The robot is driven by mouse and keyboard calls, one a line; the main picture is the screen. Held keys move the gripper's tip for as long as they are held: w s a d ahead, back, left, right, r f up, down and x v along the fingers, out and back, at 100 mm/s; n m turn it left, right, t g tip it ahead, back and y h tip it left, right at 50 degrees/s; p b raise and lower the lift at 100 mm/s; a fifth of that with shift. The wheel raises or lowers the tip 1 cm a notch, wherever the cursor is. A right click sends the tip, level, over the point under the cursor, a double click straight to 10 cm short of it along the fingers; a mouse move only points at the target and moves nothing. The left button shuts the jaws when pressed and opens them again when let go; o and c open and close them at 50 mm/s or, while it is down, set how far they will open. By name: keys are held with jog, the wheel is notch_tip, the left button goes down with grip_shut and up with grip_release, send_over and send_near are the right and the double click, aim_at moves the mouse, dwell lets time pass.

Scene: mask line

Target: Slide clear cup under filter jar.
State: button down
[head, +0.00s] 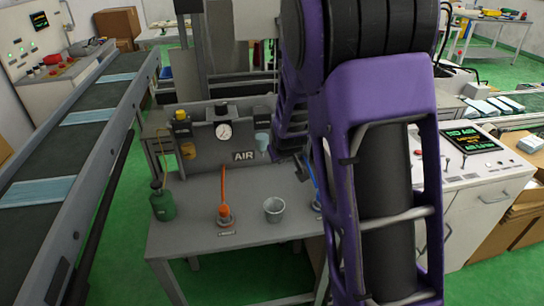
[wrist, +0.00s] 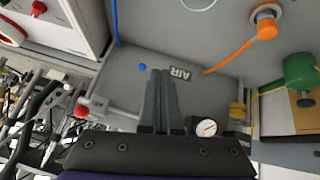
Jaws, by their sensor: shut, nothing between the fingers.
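The clear cup (head: 273,209) stands upright on the grey bench, right of the orange lever; a pale rim at the top edge of the wrist view (wrist: 197,5) is probably the same cup. An amber jar (head: 188,150) hangs at the left of the AIR panel, and a pale blue jar (head: 262,140) hangs at its right; I cannot tell which is the filter jar. My gripper (wrist: 160,75) is shut and empty, near the AIR label in the wrist view. In the head view my arm hides most of it.
A green oil can (head: 164,203) and an orange lever (head: 224,195) stand on the bench left of the cup. A blue lever (head: 312,180) is partly behind my arm. A pressure gauge (head: 224,131) sits on the panel. A conveyor (head: 80,150) runs along the left.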

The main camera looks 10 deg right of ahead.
jog(key=s+a+f+m+g+y, duration=0.15)
jog(key=s+f+g, duration=0.25)
jog(key=s+f, duration=0.75)
jog(key=shift+m+h, duration=0.25)
jog(key=shift+m, duration=0.1)
jog(key=x, duration=0.6)
jog(key=b+x, duration=0.1)
jog(key=x, duration=0.2)
jog(key=shift+s+a+f, duration=0.15)
jog(key=shift+s+a, duration=0.1)
jog(key=w, duration=0.2)
jog(key=shift+w, duration=1.1)
